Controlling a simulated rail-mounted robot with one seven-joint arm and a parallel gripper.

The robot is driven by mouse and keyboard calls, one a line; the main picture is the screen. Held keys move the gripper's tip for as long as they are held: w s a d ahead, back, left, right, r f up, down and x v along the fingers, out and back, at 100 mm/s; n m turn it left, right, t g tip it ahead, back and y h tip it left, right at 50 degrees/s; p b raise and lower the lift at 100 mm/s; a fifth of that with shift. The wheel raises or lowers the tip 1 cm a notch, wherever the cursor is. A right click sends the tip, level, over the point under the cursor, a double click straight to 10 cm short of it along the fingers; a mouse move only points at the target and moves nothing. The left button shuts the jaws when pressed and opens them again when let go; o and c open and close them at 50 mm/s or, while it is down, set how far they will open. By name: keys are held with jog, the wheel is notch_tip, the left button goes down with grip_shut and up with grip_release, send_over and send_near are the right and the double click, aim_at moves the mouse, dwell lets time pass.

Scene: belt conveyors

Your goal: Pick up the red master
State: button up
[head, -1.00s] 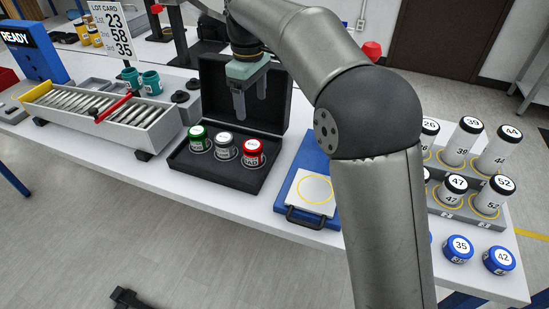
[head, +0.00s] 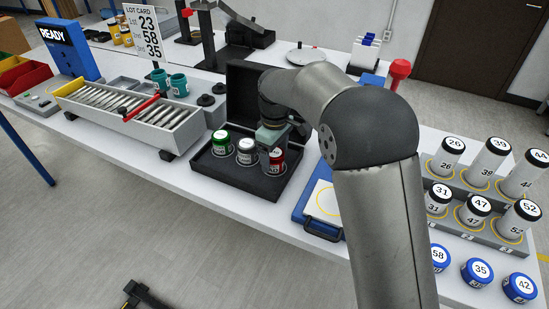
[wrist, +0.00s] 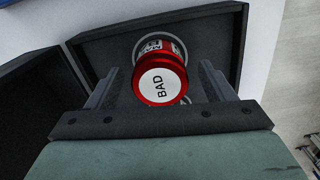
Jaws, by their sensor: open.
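The red master (head: 277,160) is a red canister with a white lid label reading "BAD", standing in the right-hand place of an open black case (head: 228,180). In the wrist view the red master (wrist: 160,80) lies between the two fingers of my gripper (wrist: 158,85), with a gap on each side. My gripper (head: 270,150) is open and comes down over it from above, partly hiding it in the head view. A green master (head: 220,142) and a grey-white master (head: 246,150) stand to its left in the same case.
The case's raised lid (head: 240,95) stands behind the masters. A grey tray of metal strips (head: 130,108) is to the left.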

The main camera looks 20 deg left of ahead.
notch_tip(320, 180, down, 2)
jog(key=shift+f, duration=0.1)
jog(key=c, duration=1.2)
jog(key=shift+c, duration=0.2)
